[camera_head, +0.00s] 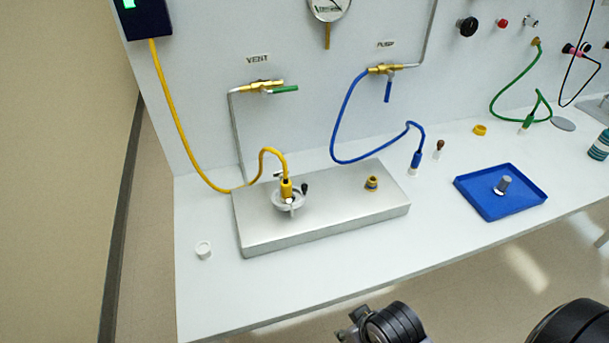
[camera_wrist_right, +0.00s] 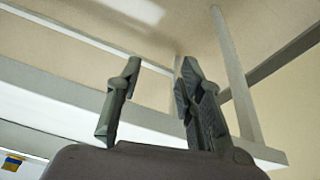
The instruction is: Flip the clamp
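A metal ring clamp (camera_head: 287,201) with a small black-tipped lever (camera_head: 305,189) sits on the left part of a steel plate (camera_head: 330,217). It is around the base of the yellow hose's end connector (camera_head: 286,187). Its exact latch position is too small to tell. My right gripper (camera_wrist_right: 158,88) is open and empty in the right wrist view, its two fingers apart, with the underside of a bench behind them. Dark parts of my arm show at the bottom of the head view, away from the clamp. My left gripper is not in view.
The yellow hose (camera_head: 169,98) arches down to the clamp. A blue hose (camera_head: 340,113) ends in a blue connector (camera_head: 417,160) behind the plate. The bench front is clear.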

